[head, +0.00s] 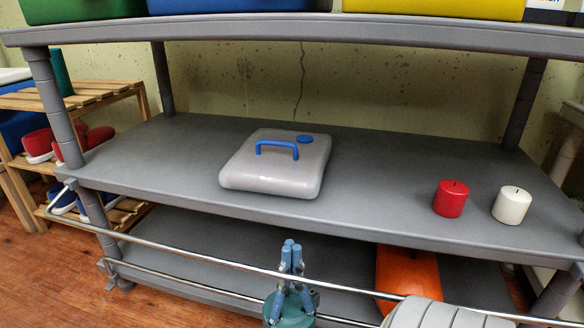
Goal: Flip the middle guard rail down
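The middle guard rail (180,246) is a thin metal bar. It is hinged at the left front corner of the grey middle shelf (140,160) and stands out in front of that shelf, running slanted across the picture below the shelf's front edge. My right gripper (292,247) is at the bottom centre, blue fingers pointing up and close together, with nothing seen between them. It overlaps the rail in the picture; whether it touches the rail I cannot tell. My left gripper is not in view.
On the middle shelf are a grey case (275,170) with a blue handle, a red candle (450,198) and a white candle (511,205). A lower rail (190,287) fronts the bottom shelf, which holds an orange object (407,270). A wooden shoe rack (95,98) stands left.

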